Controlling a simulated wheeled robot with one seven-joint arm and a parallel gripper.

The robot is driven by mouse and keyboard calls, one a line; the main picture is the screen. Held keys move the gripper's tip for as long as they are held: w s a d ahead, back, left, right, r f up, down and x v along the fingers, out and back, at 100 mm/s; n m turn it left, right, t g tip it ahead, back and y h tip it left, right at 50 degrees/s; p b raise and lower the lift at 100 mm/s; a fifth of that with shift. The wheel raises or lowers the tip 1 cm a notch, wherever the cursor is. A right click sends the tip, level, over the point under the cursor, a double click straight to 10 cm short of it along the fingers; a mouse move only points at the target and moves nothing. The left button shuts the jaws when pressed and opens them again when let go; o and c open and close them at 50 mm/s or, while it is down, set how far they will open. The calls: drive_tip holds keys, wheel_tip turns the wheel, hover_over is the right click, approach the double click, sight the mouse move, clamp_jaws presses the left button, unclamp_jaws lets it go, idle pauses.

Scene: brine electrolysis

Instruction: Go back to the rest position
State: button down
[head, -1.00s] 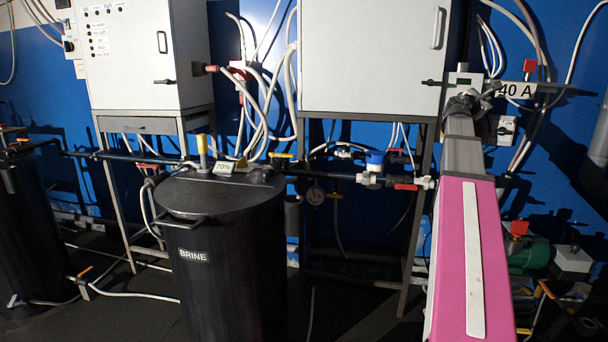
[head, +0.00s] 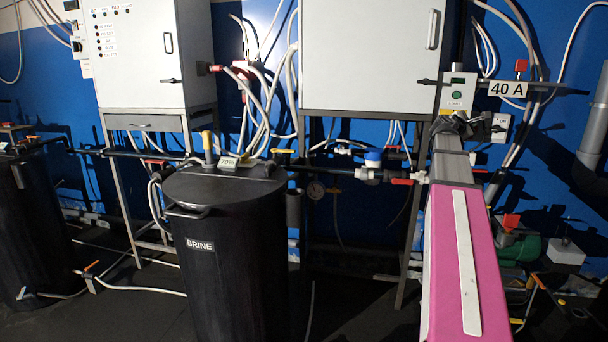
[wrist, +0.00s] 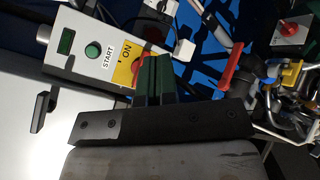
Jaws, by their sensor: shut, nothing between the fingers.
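My gripper (wrist: 157,62) is shut and empty. In the wrist view its two dark green fingers lie together, in front of the lower right end of a grey control box (wrist: 70,22). The box has a green START button (wrist: 92,49), a small dark display (wrist: 66,42) and a yellow ON label (wrist: 127,50). A red part beside the label is partly hidden by the fingers. In the head view my gripper (head: 452,122) is at the end of my arm, just below the same box (head: 458,92). Whether the fingers touch the box I cannot tell.
A white cabinet (head: 362,55) stands left of the box, with a 40 A sign (head: 508,89) to the right. Pipes with a blue-capped valve (head: 373,160) run below. A black BRINE tank (head: 225,270) stands in front. A red lever (wrist: 231,66) is right of my fingers.

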drive_tip(key=s+a+f+m+g+y, duration=0.1)
drive_tip(key=s+a+f+m+y, duration=0.15)
drive_tip(key=a+f, duration=0.6)
drive_tip(key=s+a+f+m+g+y, duration=0.1)
drive_tip(key=a+f+m+y, duration=0.2)
drive_tip(key=f, duration=1)
drive_tip(key=s+a+f+m+g+y, duration=0.1)
drive_tip(key=a+f+m+g+y, duration=0.1)
drive_tip(key=a+f, duration=0.7)
drive_tip(key=s+a+f+m+g+y, duration=0.2)
drive_tip(key=s+a+f+m+y, duration=0.1)
drive_tip(key=s+a+f, duration=0.6)
drive_tip(key=s+a+f+m+g+y, duration=0.3)
drive_tip(key=s+a+f, duration=0.7)
drive_tip(key=f, duration=0.5)
drive_tip(key=shift+s+a+m+g+y, duration=0.2)
drive_tip(key=shift+a+m+g+y, duration=0.15)
drive_tip(key=shift+m+y, duration=0.3)
drive_tip(key=shift+f, duration=0.1)
